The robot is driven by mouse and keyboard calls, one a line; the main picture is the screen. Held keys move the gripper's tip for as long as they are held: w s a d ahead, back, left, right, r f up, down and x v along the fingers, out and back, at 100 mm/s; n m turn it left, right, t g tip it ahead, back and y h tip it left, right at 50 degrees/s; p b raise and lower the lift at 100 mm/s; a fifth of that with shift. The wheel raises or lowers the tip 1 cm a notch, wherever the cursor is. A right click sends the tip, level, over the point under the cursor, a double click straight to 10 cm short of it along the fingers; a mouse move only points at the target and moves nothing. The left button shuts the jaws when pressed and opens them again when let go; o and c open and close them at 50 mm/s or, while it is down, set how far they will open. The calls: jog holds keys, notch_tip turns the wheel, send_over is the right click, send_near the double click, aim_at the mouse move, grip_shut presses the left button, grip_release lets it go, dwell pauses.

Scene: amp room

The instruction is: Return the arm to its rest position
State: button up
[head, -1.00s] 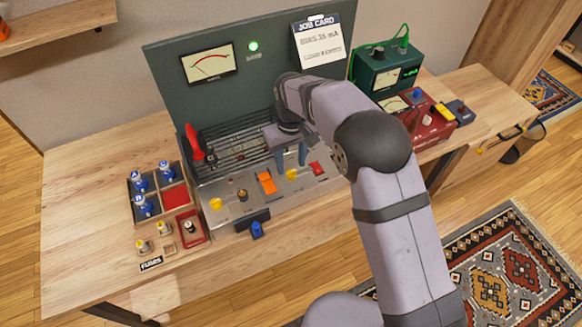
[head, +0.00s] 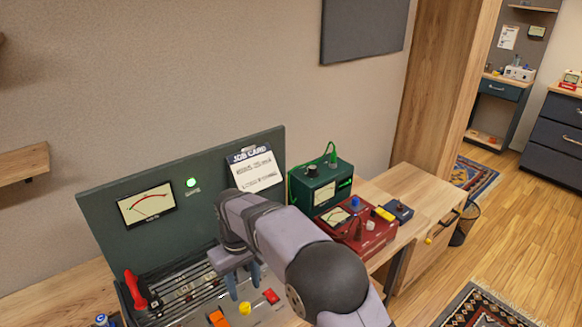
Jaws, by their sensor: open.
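My arm reaches up from the lower right over the bench in the head view. My gripper (head: 245,281) points down above the front panel of the amp chassis, its two blue-grey fingers apart and nothing seen between them. The dark green panel (head: 210,215) stands behind it, with a meter (head: 146,205), a lit green lamp (head: 191,183) and a clipped job card (head: 255,170). An orange switch (head: 218,318), a yellow knob (head: 245,308) and a red switch (head: 271,296) lie below and beside the gripper. Whether the fingers touch anything is unclear.
A green meter box (head: 320,187) and a red instrument (head: 365,236) stand right of the panel. A red-handled tool (head: 135,290) is at the chassis's left. The wooden bench top (head: 428,189) is clear at right. A wall shelf (head: 22,165) is at left.

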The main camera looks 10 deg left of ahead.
jog(key=s+d+r+m, duration=0.1)
jog(key=s+d+m, duration=0.1)
jog(key=d, duration=0.8)
jog(key=s+d+r+m, duration=0.1)
jog(key=s+d+m, duration=0.1)
jog(key=d, duration=0.8)
jog(key=s+d+f+m, duration=0.2)
jog(key=s+d+m, duration=0.2)
jog(key=s+d, duration=0.8)
jog(key=shift+s+d+f+m, duration=0.3)
jog(key=shift+s+d, duration=0.05)
jog(key=shift+s, duration=0.8)
jog(key=shift+c, duration=0.3)
